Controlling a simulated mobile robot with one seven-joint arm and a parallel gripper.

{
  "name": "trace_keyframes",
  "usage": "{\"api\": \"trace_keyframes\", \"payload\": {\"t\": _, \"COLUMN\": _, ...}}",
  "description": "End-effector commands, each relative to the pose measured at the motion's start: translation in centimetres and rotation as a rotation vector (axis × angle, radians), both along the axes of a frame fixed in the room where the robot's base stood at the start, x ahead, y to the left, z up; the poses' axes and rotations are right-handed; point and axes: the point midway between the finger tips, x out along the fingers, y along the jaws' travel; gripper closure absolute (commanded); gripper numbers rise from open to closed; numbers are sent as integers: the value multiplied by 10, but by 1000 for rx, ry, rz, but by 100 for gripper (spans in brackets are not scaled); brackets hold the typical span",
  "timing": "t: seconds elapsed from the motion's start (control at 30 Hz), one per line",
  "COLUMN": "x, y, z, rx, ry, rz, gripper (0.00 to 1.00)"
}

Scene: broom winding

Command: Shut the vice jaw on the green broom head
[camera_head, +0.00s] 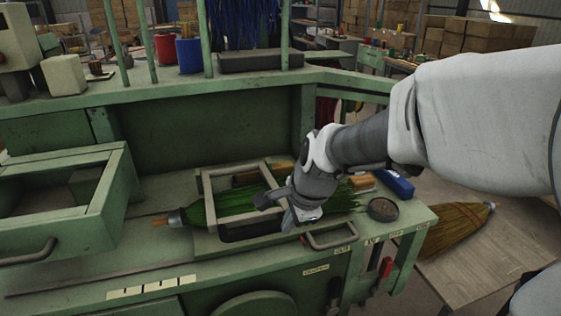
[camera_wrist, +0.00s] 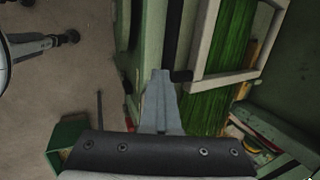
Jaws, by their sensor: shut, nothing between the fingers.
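The green broom head (camera_head: 236,202) lies on the green bench, its bristles spread to the right. A pale rectangular frame (camera_head: 207,196), which looks like the vice jaw, lies over the bristles. In the wrist view, green bristles (camera_wrist: 236,40) show through the frame (camera_wrist: 207,45). I cannot tell whether the frame presses on them. My gripper (camera_head: 272,207) is shut and empty at the frame's front right. In the wrist view my gripper (camera_wrist: 160,74) is close to a dark bar (camera_wrist: 173,35) along the frame's outer side. Contact with the bar is unclear.
A metal handle (camera_head: 331,238) sits on the bench front. An open green drawer (camera_head: 95,225) stands at left. A round dark tin (camera_head: 382,209) and a blue box (camera_head: 396,184) are at right. A straw broom (camera_head: 455,230) lies on a lower table.

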Motion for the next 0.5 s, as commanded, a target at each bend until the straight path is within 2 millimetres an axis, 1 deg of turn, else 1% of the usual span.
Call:
{"api": "trace_keyframes", "payload": {"t": 0.03, "x": -3, "y": -2, "z": -25, "rx": -4, "ry": 7, "rz": -3, "gripper": 100}}
{"api": "trace_keyframes", "payload": {"t": 0.2, "x": -6, "y": -3, "z": -45, "rx": -2, "ry": -1, "rz": -5, "gripper": 100}}
{"api": "trace_keyframes", "payload": {"t": 0.33, "x": -7, "y": -3, "z": -51, "rx": -2, "ry": -2, "rz": -6, "gripper": 100}}
{"api": "trace_keyframes", "payload": {"t": 0.5, "x": -6, "y": -3, "z": -50, "rx": -2, "ry": -3, "rz": -7, "gripper": 100}}
